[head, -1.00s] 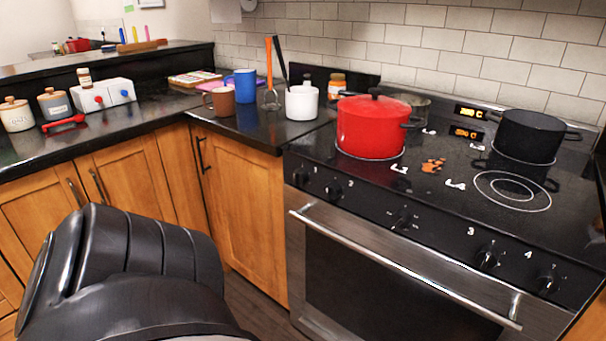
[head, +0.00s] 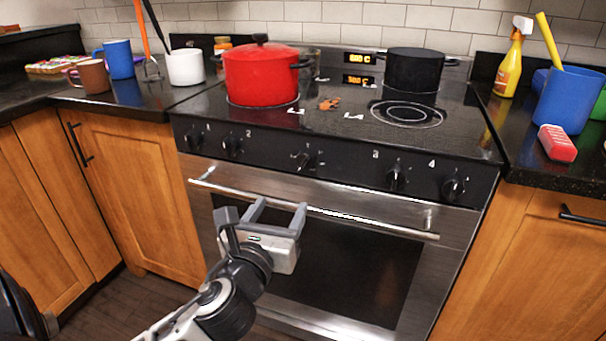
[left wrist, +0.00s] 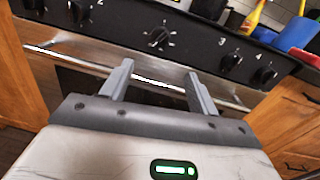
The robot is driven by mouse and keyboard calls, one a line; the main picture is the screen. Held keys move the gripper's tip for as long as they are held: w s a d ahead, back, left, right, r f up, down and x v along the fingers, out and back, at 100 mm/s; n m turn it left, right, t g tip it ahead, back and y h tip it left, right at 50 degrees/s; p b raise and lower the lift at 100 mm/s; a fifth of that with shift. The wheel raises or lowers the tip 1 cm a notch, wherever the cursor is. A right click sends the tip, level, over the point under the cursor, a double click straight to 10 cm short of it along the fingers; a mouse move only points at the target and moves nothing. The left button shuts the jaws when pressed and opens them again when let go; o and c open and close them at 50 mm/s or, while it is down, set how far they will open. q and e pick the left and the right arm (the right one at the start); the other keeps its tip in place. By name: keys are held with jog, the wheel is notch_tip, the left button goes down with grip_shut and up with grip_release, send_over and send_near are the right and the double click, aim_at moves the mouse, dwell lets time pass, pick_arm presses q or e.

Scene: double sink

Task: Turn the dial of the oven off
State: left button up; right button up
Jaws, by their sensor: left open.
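The oven (head: 345,265) has a black control panel with several dials above a steel handle bar. The middle dial (head: 307,159) sits between the dials marked 2 and 3; it also shows in the left wrist view (left wrist: 158,38), ahead of the fingers. My left gripper (head: 278,206) is open and empty in front of the oven door, just below the handle bar and below the middle dial. In the left wrist view its two fingers (left wrist: 157,85) point toward the panel, apart from the dial. My right gripper does not show.
A red pot (head: 262,75) and a black pot (head: 413,70) stand on the stove top. The oven handle (head: 330,213) runs across below the dials. A blue container (head: 565,98) and a red-and-white brush (head: 557,143) are on the right counter.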

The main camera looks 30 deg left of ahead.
aim_at(303, 166)
pick_arm(q)
jog(key=b+x, duration=0.1)
jog(key=x, duration=1.3)
jog(key=shift+a, duration=0.1)
jog(key=shift+x, duration=0.8)
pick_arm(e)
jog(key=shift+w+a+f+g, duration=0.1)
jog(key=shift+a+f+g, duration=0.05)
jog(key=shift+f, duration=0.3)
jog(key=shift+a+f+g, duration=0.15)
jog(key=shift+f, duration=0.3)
pick_arm(q)
jog(key=c, duration=1)
